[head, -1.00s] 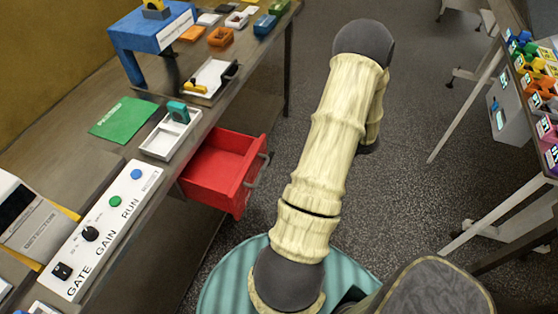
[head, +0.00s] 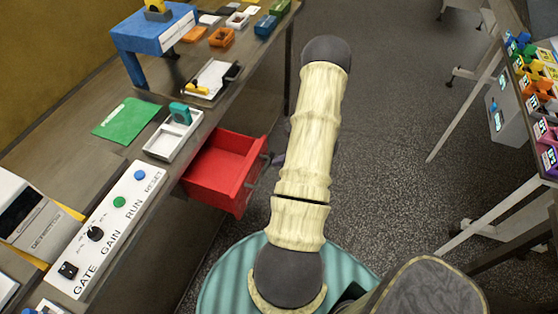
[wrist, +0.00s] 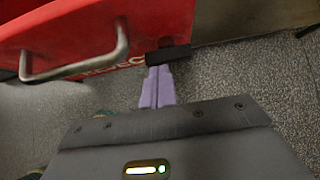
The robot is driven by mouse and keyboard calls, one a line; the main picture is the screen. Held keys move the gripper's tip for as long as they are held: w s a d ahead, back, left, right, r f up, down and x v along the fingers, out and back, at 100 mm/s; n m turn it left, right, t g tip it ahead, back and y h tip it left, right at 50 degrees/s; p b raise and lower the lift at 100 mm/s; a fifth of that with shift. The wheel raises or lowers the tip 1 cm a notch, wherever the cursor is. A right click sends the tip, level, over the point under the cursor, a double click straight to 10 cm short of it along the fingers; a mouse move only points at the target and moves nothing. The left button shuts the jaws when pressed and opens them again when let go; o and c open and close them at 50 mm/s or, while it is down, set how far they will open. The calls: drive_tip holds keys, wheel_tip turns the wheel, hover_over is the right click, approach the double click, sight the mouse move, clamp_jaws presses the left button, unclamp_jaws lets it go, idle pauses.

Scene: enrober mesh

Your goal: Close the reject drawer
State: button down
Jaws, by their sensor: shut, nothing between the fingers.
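The red reject drawer (head: 222,172) stands open, pulled out from under the bench's right edge. Its metal handle (head: 262,168) is on the front panel. In the wrist view the red drawer front (wrist: 70,32) fills the upper left, with the handle (wrist: 85,66) to the left of my gripper. My gripper (wrist: 157,72) is shut and empty, its lavender fingers pointing at the front's lower right corner by a dark block (wrist: 168,54). Whether the fingertips touch is unclear. In the head view only a small part of the gripper shows beside the handle, mostly hidden by my arm.
The bench carries a control panel (head: 108,229), a white tray (head: 158,146), a green sheet (head: 127,118) and a blue stand (head: 150,33). A table with coloured parts (head: 540,88) stands at the right. The grey floor (head: 400,150) between is clear.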

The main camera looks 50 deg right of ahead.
sight(257, 142)
drive_tip(key=w+a+b, duration=0.2)
drive_tip(key=w, duration=0.3)
drive_tip(key=w+a+b, duration=0.2)
drive_tip(key=w, duration=0.4)
drive_tip(key=w+a+b, duration=0.2)
drive_tip(key=w+a, duration=0.1)
drive_tip(key=w, duration=0.3)
drive_tip(key=shift+w+a+f, duration=0.1)
drive_tip(key=shift+w+a, duration=0.1)
drive_tip(key=shift+w, duration=0.2)
drive_tip(key=shift+s, duration=0.4)
drive_tip(key=s, duration=0.1)
drive_tip(key=s+d+b, duration=0.1)
drive_tip(key=shift+s+d, duration=0.2)
drive_tip(key=shift+s, duration=0.15)
drive_tip(key=v, duration=1)
drive_tip(key=shift+s+d, duration=0.1)
drive_tip(key=shift+s, duration=0.1)
